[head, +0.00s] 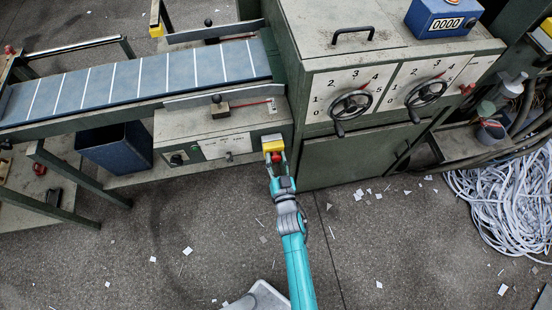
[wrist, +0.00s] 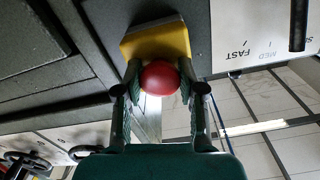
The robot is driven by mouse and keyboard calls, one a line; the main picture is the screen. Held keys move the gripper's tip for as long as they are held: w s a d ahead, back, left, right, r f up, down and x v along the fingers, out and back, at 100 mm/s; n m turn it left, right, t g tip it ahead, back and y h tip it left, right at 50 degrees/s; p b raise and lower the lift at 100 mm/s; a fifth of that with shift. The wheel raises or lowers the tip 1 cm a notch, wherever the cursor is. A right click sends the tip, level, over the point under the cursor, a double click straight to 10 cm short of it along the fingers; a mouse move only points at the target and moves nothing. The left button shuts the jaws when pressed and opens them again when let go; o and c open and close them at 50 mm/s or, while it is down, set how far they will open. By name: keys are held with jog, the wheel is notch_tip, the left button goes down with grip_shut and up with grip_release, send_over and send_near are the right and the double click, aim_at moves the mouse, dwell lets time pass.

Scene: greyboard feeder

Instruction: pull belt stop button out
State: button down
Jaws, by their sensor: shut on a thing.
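The belt stop button is a red round knob (wrist: 160,78) on a yellow housing (wrist: 157,42). In the head view the yellow housing (head: 273,146) sits at the right end of the grey control box under the belt, with the red knob (head: 276,157) just in front of it. My gripper (head: 277,163) reaches up to it from below. In the wrist view my gripper's two fingers (wrist: 160,92) stand on either side of the red knob and are shut on it. The knob's far side and its stem are hidden.
A blue belt with white stripes (head: 140,80) runs above the control box (head: 205,122). A green cabinet with two handwheels (head: 350,105) stands to the right. A blue bin (head: 115,148) is under the belt. A tangle of white strips (head: 510,205) lies at the far right. The floor in front is mostly open.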

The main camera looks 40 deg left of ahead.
jog(key=shift+s+d, duration=0.4)
jog(key=shift+d, duration=0.05)
jog(key=c, duration=0.7)
grip_release()
jog(key=shift+o, duration=0.2)
jog(key=shift+d, duration=0.1)
jog(key=v, duration=1.2)
